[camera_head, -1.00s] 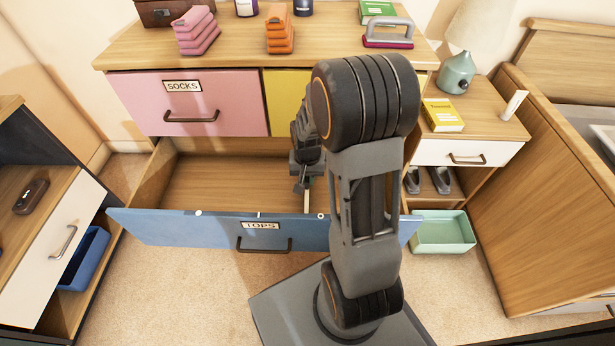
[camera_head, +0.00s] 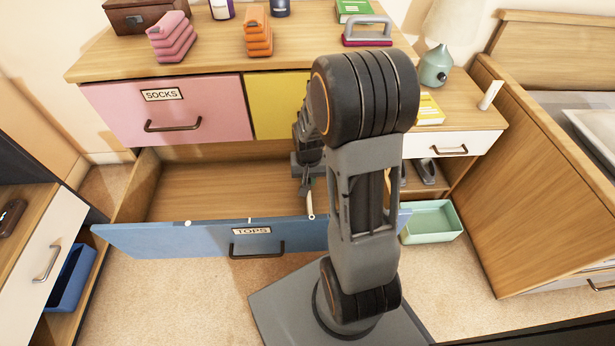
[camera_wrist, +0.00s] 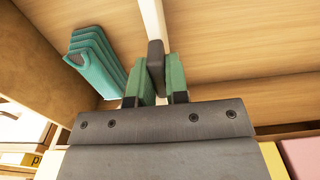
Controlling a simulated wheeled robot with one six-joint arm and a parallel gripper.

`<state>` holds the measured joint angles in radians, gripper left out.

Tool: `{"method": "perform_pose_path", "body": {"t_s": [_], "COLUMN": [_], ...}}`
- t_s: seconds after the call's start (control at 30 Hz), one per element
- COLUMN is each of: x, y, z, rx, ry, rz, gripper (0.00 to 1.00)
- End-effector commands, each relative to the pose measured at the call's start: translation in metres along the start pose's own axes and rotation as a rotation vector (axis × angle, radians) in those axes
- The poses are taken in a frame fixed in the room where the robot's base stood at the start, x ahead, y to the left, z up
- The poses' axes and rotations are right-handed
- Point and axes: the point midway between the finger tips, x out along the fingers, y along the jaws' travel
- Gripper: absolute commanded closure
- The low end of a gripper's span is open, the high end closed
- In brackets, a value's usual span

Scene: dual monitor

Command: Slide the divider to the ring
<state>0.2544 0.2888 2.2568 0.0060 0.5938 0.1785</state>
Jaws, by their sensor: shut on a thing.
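The divider is a thin pale strip (camera_head: 310,200) in the open blue TOPS drawer (camera_head: 180,238). In the wrist view the divider (camera_wrist: 152,18) carries a dark grey tab (camera_wrist: 155,60). My gripper (camera_wrist: 160,75) is shut on this tab, with a green finger pad on each side. In the head view my gripper (camera_head: 308,180) is partly hidden by my arm. Small pale marks sit along the drawer front's top edge: a left one (camera_head: 188,223), a middle one (camera_head: 250,220) and a right one that looks like the ring (camera_head: 311,217). The divider's near end appears at or beside the ring.
Teal folded clothes (camera_wrist: 95,60) lie in the drawer beside the divider. The drawer floor (camera_head: 215,190) left of the divider in the head view is bare. A green bin (camera_head: 432,222) stands right of the drawer, and a white-fronted cabinet (camera_head: 45,250) stands at left.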

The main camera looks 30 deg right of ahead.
Motion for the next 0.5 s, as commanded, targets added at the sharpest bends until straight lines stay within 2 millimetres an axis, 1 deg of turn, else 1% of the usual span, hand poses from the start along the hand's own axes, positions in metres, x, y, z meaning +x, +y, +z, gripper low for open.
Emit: {"method": "perform_pose_path", "body": {"t_s": [0.03,0.07,0.1,0.3,0.33,0.5], "x": [0.0004,0.0004,0.0004,0.0004,0.0004,0.0003], "y": [0.005,0.0053,0.0055,0.0026,0.0021,0.0005], "z": [0.0004,0.0004,0.0004,0.0007,0.0008,0.0008], "rx": [-0.002,-0.002,-0.001,-0.005,-0.006,-0.008], "ry": [-0.003,-0.003,-0.003,-0.003,-0.003,-0.002], "rz": [0.007,0.007,0.008,0.006,0.006,0.005], "gripper": [1.0,1.0,0.81,0.62,0.6,0.6]}}
